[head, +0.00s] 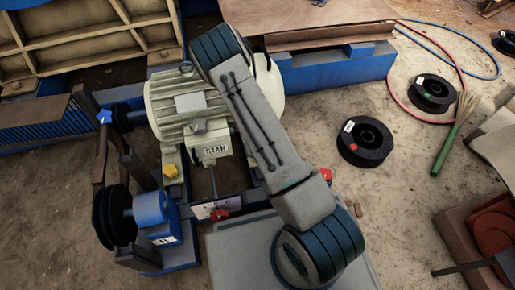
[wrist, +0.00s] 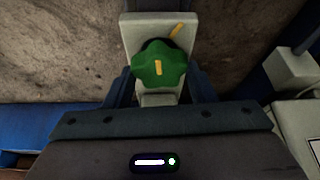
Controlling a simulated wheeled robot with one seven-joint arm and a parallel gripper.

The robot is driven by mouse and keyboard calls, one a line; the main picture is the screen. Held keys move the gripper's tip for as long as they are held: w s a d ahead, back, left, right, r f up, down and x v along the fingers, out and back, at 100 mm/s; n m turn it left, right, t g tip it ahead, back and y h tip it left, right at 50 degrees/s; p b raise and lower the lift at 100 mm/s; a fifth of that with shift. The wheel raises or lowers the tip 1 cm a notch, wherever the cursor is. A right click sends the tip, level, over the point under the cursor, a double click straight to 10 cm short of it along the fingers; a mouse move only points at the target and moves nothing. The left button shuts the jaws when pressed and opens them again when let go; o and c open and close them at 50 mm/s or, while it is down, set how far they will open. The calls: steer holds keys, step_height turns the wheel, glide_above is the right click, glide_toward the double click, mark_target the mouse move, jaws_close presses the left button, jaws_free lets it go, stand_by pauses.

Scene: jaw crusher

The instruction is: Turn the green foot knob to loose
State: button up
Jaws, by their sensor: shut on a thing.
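The green foot knob (wrist: 160,66) is a lobed knob on a pale plate (wrist: 133,33) in the upper middle of the wrist view. A yellow bar on its face stands nearly upright in the picture. A slanted yellow mark (wrist: 177,30) is on the plate above and to the right, so the two do not line up. My gripper (wrist: 160,80) is shut on the knob, with dark fingers at its two sides; the exact contact is hard to see. In the head view my arm covers the knob and the gripper.
A black pulley (head: 112,215) is at the lower left. Black spools (head: 366,141), a hose and a broom lie on the floor at right.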

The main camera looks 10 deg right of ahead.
steer(key=n+y+p, duration=0.1)
steer(key=n, duration=0.2)
steer(key=n+g+y+p, duration=0.1)
steer(key=n+p, duration=0.1)
steer(key=n, duration=0.1)
steer(key=shift+d+r+p, duration=0.15)
steer(key=shift+d+p, duration=0.05)
steer(key=shift+p, duration=0.1)
steer(key=shift+w+n+g+y+p, duration=0.1)
steer(key=shift+n+g+y+p, duration=0.4)
steer(key=shift+n+p, duration=0.95)
steer(key=shift+f+n, duration=0.2)
steer(key=shift+n, duration=0.25)
steer(key=o, duration=1)
steer(key=p+v, duration=0.5)
steer(key=v, duration=0.9)
steer(key=shift+d+f, duration=0.1)
